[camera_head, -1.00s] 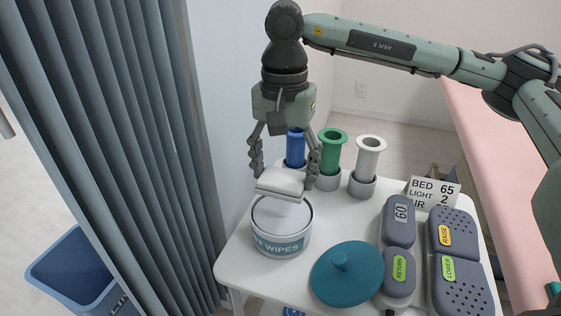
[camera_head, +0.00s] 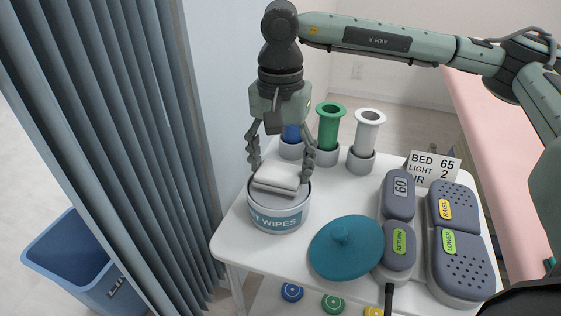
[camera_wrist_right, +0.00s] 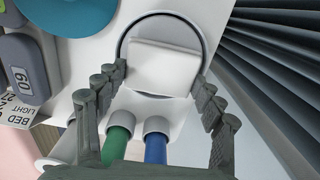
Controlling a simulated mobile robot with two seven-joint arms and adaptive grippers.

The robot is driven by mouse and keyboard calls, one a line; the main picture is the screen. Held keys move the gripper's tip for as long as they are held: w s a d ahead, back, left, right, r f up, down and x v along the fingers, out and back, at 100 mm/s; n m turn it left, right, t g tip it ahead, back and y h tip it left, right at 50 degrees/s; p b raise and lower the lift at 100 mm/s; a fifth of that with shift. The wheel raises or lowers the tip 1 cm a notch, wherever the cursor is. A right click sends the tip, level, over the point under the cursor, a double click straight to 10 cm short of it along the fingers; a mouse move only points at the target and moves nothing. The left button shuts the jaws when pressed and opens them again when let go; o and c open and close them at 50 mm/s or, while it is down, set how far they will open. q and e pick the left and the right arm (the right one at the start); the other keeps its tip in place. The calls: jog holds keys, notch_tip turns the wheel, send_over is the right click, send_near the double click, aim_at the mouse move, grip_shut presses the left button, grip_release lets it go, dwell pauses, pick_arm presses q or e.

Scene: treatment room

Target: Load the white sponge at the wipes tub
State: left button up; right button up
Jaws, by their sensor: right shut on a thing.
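The white sponge (camera_head: 277,180) is between the fingers of my right gripper (camera_head: 281,166), over the mouth of the round wipes tub (camera_head: 276,220). It is low at the tub's rim; whether it touches the rim I cannot tell. The right gripper is shut on the sponge and points down. In the right wrist view, the sponge (camera_wrist_right: 163,67) lies within the ring of the tub (camera_wrist_right: 199,40), with the right gripper's fingers (camera_wrist_right: 160,75) on either side. The tub's teal lid (camera_head: 345,248) lies on the white table in front. My left gripper is out of view.
Blue (camera_head: 291,135), green (camera_head: 329,130) and white (camera_head: 365,138) tubes stand in grey holders behind the tub. A grey handset (camera_head: 397,222), a two-button control (camera_head: 455,240) and a sign (camera_head: 432,166) are at right. A curtain (camera_head: 120,130) and blue bin (camera_head: 75,262) are left.

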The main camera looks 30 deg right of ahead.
aim_at(280, 169)
jog(key=shift+f+b, duration=0.45)
jog(key=shift+b, duration=0.05)
dwell(0.8)
jog(key=shift+f+b, duration=0.15)
jog(key=shift+b, duration=0.15)
dwell(1.5)
jog(key=shift+r+p, duration=1.8)
jog(key=shift+r, duration=1.8)
